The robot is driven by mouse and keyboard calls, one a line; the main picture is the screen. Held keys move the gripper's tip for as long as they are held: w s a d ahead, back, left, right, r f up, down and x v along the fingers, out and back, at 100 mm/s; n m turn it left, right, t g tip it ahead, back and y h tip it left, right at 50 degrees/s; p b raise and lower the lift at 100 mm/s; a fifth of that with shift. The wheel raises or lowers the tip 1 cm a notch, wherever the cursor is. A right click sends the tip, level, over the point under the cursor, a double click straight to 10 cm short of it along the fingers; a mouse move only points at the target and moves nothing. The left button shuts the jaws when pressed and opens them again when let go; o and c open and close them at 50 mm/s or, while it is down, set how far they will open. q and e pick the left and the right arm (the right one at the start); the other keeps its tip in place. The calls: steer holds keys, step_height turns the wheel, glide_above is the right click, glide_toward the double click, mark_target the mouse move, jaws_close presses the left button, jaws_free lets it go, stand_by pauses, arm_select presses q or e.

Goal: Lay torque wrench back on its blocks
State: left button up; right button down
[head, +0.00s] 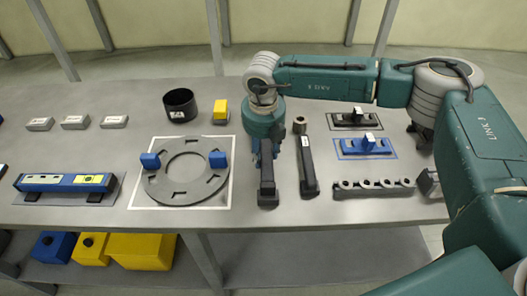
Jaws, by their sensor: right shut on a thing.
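My right gripper (266,158) points down over the middle of the bench, right of the ring plate. It is shut on a long dark bar that I take to be the torque wrench (267,187). The wrench's thick dark end reaches toward the front edge, and its far end is hidden by the gripper. I cannot tell whether the wrench touches the bench or any blocks; no blocks show clearly under it. My left gripper is not in view.
A similar dark bar tool (308,170) lies close on the right, with a round socket (300,124) at its far end. The ring plate (180,195) with blue blocks lies left. A black cup (180,105) stands behind it. A socket rail (372,188) lies right.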

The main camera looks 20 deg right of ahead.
steer(key=shift+w+r, duration=0.1)
stand_by(0.3)
steer(key=c, duration=1)
jaws_free()
steer(key=shift+s+f, duration=0.2)
steer(key=shift+s, duration=0.05)
steer(key=shift+w+r, duration=0.1)
steer(key=shift+r, duration=0.7)
steer(key=shift+r+p, duration=1.15)
steer(key=shift+r, duration=1.65)
